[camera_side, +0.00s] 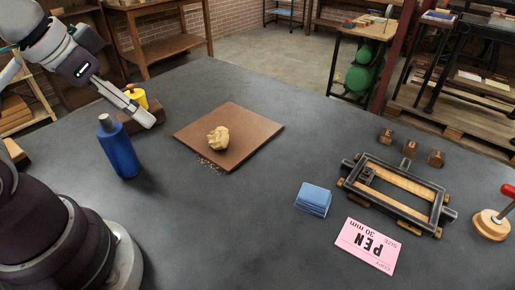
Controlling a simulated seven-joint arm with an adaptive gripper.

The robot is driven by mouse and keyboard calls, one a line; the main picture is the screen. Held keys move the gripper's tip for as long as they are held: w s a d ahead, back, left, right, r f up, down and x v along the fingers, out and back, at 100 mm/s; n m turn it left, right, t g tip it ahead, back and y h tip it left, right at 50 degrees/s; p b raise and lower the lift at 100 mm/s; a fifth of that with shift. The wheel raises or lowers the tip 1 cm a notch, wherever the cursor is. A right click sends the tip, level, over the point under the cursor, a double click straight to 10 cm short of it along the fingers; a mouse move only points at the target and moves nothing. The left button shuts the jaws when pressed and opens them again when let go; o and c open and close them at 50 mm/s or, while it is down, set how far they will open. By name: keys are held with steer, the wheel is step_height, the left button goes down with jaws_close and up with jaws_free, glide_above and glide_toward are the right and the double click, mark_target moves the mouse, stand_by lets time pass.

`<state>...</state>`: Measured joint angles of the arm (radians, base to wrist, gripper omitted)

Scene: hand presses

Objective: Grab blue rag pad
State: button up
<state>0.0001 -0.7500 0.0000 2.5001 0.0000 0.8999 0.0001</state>
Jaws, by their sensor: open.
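The blue rag pad (313,199) lies on the dark grey table, right of the middle, between the brown board and the black metal frame. It looks like a small folded stack of cloth. My gripper (146,116) is at the upper left, above the table near the blue bottle and the yellow item. It is open and far to the left of the rag pad. Nothing shows between its fingers, though its tips are small in this view.
A blue bottle (118,150) stands near my gripper, with a yellow item (138,98) behind. A brown board (230,138) bears a tan lump (218,138). Right of the pad are a pink card (368,246), a metal frame (400,191), small wooden blocks (409,147) and a red-handled stamp (491,223).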

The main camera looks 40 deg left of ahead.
steer(key=o, duration=0.5)
steer(key=shift+o, duration=0.2)
steer(key=n+g+h, duration=0.4)
steer(key=n+h, duration=0.2)
steer(key=n, duration=1.4)
glide_toward(314, 192)
steer(key=x, duration=1)
steer(key=shift+d+f, duration=0.1)
steer(key=shift+f, duration=0.1)
